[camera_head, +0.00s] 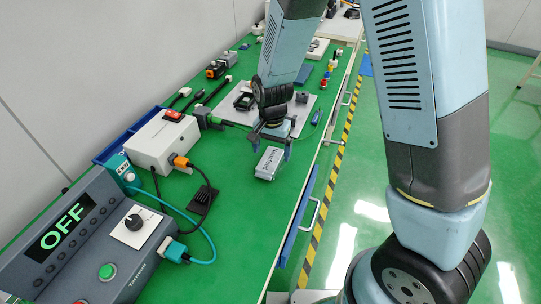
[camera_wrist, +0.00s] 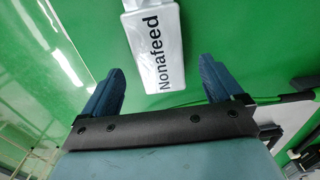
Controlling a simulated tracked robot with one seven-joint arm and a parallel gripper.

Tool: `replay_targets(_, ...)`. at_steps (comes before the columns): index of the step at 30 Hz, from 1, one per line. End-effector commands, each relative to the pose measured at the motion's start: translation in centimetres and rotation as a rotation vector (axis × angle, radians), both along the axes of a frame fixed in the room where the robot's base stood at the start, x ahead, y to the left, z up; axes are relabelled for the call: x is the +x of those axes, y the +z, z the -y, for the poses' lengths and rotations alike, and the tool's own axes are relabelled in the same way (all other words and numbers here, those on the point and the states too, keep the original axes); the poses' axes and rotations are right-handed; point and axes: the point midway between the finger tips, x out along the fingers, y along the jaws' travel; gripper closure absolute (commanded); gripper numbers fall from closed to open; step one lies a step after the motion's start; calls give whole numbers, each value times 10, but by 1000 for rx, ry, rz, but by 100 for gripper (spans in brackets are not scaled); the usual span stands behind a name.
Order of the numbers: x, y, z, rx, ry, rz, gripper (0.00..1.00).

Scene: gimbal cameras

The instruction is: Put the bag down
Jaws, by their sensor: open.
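The bag (camera_head: 268,164) is a small white packet on the green bench top, just below my gripper in the head view. In the wrist view the bag (camera_wrist: 152,45) shows black lettering "Nonafeed" and its top is cut off by the frame edge. My gripper (camera_head: 269,141) is open, with its two blue fingers apart. In the wrist view the bag lies ahead of and between the fingertips of my gripper (camera_wrist: 162,82), with green showing between the bag and each finger. The bag appears to rest on the bench.
A control box reading OFF (camera_head: 65,237) and a white box with a red switch (camera_head: 163,141) stand at the left with cables. A grey plate (camera_head: 243,115) with parts lies behind my gripper. The bench's right edge (camera_head: 303,190) is close; green surface in front is clear.

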Motion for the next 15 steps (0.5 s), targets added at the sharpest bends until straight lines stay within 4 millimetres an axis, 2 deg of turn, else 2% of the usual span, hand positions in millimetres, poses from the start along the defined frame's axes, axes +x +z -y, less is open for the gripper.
replay_targets(9, 0, 55, 0, 3, -1, 2, 7)
replay_targets(15, 0, 78, -1, 2, 0, 2, 7)
